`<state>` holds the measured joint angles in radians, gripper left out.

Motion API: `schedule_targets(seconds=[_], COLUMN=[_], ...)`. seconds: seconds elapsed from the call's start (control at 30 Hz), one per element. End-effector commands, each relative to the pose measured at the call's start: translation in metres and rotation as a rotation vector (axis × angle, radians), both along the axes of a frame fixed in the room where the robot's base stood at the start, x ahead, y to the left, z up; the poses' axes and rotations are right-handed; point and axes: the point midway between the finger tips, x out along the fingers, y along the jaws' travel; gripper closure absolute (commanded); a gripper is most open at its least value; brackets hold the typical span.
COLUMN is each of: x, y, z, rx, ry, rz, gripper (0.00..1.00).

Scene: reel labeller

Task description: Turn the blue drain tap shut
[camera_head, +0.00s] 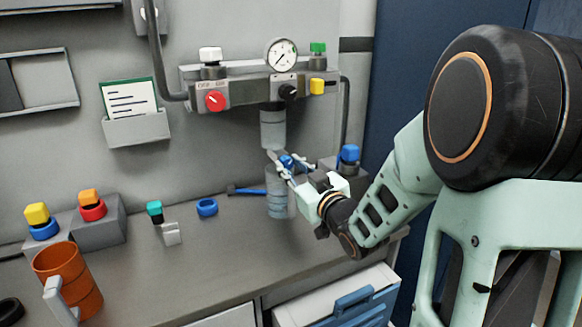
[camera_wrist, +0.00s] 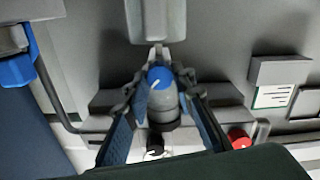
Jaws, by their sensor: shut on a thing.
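The blue drain tap (camera_head: 287,162) sits low on the clear filter bowls below the wall unit, between my fingers. In the wrist view its round blue cap (camera_wrist: 160,76) shows a white pointer line. My gripper (camera_head: 281,159) reaches it from the right and is shut on it. In the wrist view my gripper (camera_wrist: 162,84) has one finger on each side of the cap. In the head view the fingers hide part of the tap.
Above are a gauge (camera_head: 281,54), a red knob (camera_head: 214,100), a black knob (camera_head: 288,91) and a yellow knob (camera_head: 316,86). Another blue knob (camera_head: 349,153) stands close right of my gripper. An orange mug (camera_head: 75,275) is front left. The bench middle is mostly clear.

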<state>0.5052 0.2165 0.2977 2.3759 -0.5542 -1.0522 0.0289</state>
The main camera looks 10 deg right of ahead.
Motion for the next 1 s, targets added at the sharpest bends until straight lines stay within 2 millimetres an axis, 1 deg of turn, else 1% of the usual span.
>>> schedule_targets(seconds=[0.03,0.13,0.37,0.53,0.67,1.0], x=[0.0001,0.0001,0.0001,0.0002,0.0002,0.0], y=[0.0,0.0,0.0002,0.0011,0.001,0.0016], z=[0.0001,0.0002,-0.0006,-0.0027,-0.004,-0.0044], rx=[0.0,0.0,-0.019,-0.082,-0.165,-0.443], ry=[0.0,0.0,-0.007,-0.026,-0.049,-0.126], rz=[0.0,0.0,0.0,0.002,0.0,0.0], gripper=[0.89,1.0,1.0,1.0,1.0,1.0])
